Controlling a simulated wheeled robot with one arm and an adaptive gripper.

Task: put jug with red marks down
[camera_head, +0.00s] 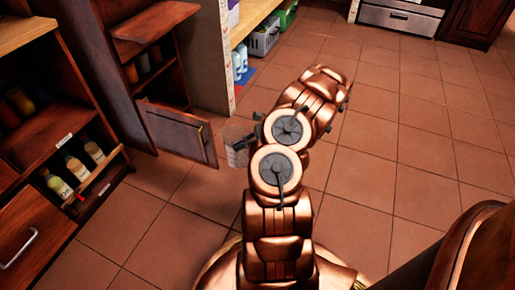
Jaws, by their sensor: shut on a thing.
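A clear jug (236,157) shows left of my copper-coloured arm, near the middle of the picture. It is see-through and partly hidden, and its red marks are too small to make out. My gripper (240,145), dark and mostly hidden by the arm, is shut on the jug. The jug appears held above the tiled floor, in front of the open lower cabinet door (178,134).
Open dark wood cabinets stand at the left, with bottles (75,167) on a low shelf. Grey and green crates (263,37) and blue-and-white bottles (238,64) stand under a counter (252,14). The tiled floor (395,150) at the right is clear.

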